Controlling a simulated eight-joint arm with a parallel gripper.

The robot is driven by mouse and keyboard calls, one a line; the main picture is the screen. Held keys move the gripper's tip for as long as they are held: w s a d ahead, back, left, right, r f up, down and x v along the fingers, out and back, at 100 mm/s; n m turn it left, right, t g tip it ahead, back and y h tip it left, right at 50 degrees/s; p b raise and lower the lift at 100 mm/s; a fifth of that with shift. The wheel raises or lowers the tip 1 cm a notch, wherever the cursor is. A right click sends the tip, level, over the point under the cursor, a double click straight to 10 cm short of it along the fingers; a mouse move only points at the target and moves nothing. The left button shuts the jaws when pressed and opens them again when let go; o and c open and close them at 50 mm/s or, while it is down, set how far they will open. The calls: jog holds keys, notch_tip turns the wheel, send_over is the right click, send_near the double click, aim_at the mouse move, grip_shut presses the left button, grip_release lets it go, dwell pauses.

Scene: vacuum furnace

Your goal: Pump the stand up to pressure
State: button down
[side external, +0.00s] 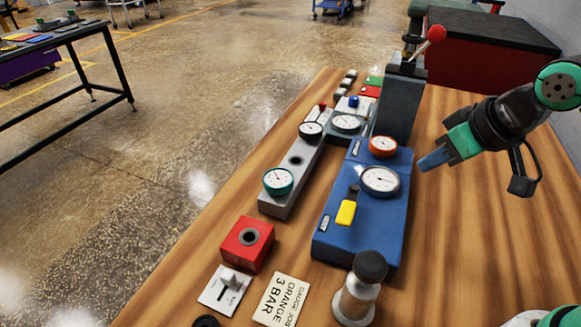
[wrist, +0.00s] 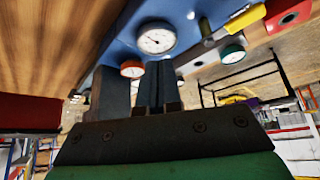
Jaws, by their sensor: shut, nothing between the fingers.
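The blue stand (side external: 335,225) sits on the wooden bench with a white-faced gauge (side external: 380,181), an orange-rimmed gauge (side external: 383,146) and a yellow lever (side external: 346,212). Behind it rises a dark grey column (side external: 398,105) with a red-knobbed handle (side external: 437,33) slanting up to the right. My gripper (side external: 423,163) is just right of the orange gauge in the side view, shut and empty. In the wrist view the closed fingers (wrist: 157,84) point toward the blue stand (wrist: 190,35), with the white gauge (wrist: 156,38) and orange gauge (wrist: 132,69) beyond them. Gauge readings are too small to tell.
Left of the stand is a grey block (side external: 291,190) with a teal gauge (side external: 278,181). In front are a red block (side external: 247,243), a switch plate (side external: 224,290), a card reading "GAUGE JOB ORANGE 3 BAR" (side external: 282,298) and a black-capped cylinder (side external: 360,290). The bench right of the stand is clear.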

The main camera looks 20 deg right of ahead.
jog(key=shift+w+d+f+m+t+h, duration=0.1)
jog(key=shift+d+m+t, duration=0.15)
jog(key=shift+d, duration=0.25)
jog(key=shift+s+d+f+m+t+h, duration=0.1)
jog(key=shift+d+f+m+t, duration=0.1)
jog(key=shift+d, duration=0.25)
jog(key=shift+w+d+f+m+t+h, duration=0.15)
jog(key=shift+d+m, duration=0.1)
jog(key=shift+d, duration=0.25)
